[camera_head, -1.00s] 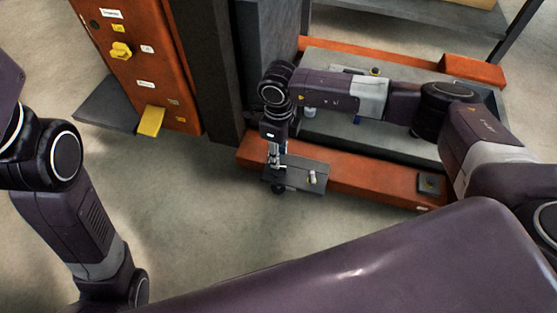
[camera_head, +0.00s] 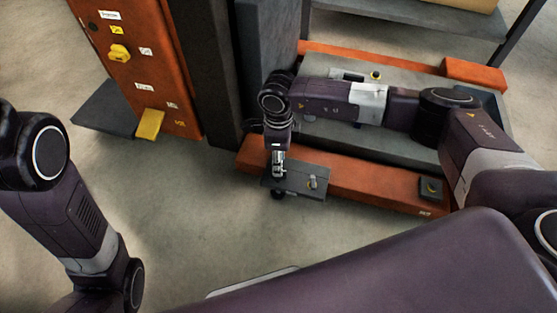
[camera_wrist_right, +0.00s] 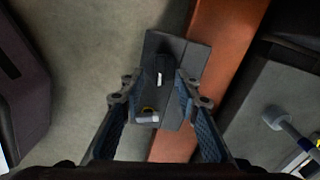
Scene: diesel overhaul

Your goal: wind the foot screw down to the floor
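A dark grey bracket plate (camera_head: 298,181) sticks out from the front orange beam, with a small dark round foot (camera_head: 278,195) under its left end, close to the floor. Whether the foot touches the floor cannot be told. My right gripper (camera_head: 278,170) points down over the plate's left part. In the right wrist view, its fingers (camera_wrist_right: 158,92) are apart, on either side of a black part with a white mark (camera_wrist_right: 160,78) on the plate (camera_wrist_right: 188,52). Contact is not clear. My left gripper is out of frame.
The orange beam (camera_head: 365,183) runs right from the bracket, with a grey machine bed (camera_head: 420,135) behind it. An orange cabinet (camera_head: 140,75) with a yellow pedal (camera_head: 150,124) stands at left. Bare floor (camera_head: 190,210) lies in front.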

